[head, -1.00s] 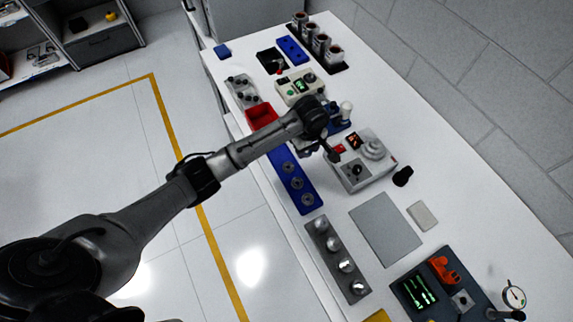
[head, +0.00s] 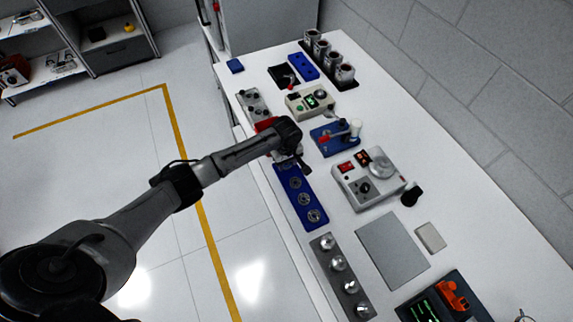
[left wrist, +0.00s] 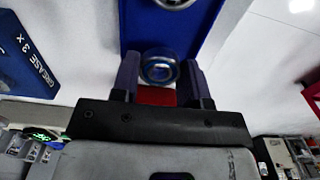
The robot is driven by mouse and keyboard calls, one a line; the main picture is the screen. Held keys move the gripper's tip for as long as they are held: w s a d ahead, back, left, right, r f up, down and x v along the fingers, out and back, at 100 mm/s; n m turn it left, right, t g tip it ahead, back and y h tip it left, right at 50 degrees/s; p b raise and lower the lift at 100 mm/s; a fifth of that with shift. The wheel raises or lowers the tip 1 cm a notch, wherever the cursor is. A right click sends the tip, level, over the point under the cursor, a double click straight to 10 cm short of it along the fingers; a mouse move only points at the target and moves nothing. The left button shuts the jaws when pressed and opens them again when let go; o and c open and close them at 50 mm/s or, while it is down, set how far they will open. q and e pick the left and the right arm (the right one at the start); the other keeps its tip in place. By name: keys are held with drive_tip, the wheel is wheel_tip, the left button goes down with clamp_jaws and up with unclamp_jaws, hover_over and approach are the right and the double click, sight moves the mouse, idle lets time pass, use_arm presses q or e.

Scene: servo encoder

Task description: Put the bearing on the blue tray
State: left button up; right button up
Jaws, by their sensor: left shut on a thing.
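My left gripper (head: 301,166) is over the far end of the blue tray (head: 298,208) in the head view. In the left wrist view, its two fingers are shut on a round metal bearing (left wrist: 159,68) with a blue ring. The blue tray (left wrist: 207,28) lies behind the bearing in that view; I cannot tell whether they touch. In the head view the held bearing is mostly hidden by the gripper. Several round bearings sit in a row on the tray, such as one bearing (head: 314,215) at its near end. My right gripper is not in view.
A red bin (head: 265,125) stands just beyond the tray. A blue fixture (head: 325,145) and a grey device (head: 350,190) stand to the right. A grey strip with silver knobs (head: 328,262) lies nearer. A grey flat plate (head: 392,247) lies at the right.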

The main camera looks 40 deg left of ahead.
use_arm(q)
drive_tip(key=shift+f, duration=0.95)
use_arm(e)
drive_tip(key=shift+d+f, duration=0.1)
use_arm(q)
drive_tip(key=shift+f, duration=0.1)
drive_tip(key=o, duration=0.7)
drive_tip(key=shift+f, duration=0.1)
drive_tip(key=shift+o, duration=0.2)
drive_tip(key=shift+r, duration=0.25)
wheel_tip(320, 180, up, 12)
drive_tip(key=p, duration=0.1)
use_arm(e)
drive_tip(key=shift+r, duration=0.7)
